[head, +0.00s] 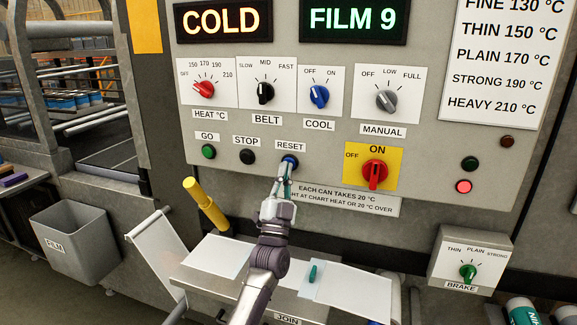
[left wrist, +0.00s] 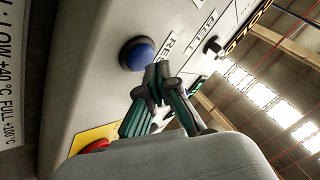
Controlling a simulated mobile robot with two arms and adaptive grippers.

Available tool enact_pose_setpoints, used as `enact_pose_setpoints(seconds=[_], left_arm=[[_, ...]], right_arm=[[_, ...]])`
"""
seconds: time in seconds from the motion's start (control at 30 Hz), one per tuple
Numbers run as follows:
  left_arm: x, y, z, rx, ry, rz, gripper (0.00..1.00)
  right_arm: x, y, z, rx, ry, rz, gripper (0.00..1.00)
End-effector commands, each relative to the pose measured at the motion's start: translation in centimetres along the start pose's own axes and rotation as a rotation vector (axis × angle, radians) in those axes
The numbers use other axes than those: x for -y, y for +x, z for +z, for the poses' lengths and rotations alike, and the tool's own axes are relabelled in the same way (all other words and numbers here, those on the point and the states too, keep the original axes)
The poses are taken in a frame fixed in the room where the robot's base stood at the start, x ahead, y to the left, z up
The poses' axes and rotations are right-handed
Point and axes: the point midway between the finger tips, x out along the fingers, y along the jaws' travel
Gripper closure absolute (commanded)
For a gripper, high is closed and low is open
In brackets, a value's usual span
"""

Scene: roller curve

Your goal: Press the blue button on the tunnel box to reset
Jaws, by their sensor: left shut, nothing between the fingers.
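The blue button (head: 290,161) sits under the RESET label (head: 290,146) on the grey control box (head: 225,130). It also shows in the left wrist view (left wrist: 137,54), round and in a dark collar. My left gripper (head: 284,170) is shut and empty, its fingertips right at the lower edge of the button in the head view. In the left wrist view its fingertips (left wrist: 158,74) lie beside the button, overlapping its edge; I cannot tell whether they touch it. The displays read COLD (head: 222,20) and FILM 9 (head: 353,19). My right gripper is out of view.
Black STOP button (head: 247,157) and green GO button (head: 208,151) are to the left. The red ON switch (head: 375,173) on its yellow plate is to the right. A yellow handle (head: 205,204) sticks out below left. A red lamp (head: 464,187) is lit.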

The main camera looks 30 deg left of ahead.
Motion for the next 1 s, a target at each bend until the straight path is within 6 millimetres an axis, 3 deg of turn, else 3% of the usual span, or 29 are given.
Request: enact_pose_setpoints(seconds=[1.0], left_arm=[[-0.47,0.69,0.5,0.0,-0.001,-0.001,1.0]], right_arm=[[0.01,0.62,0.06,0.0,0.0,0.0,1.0]])
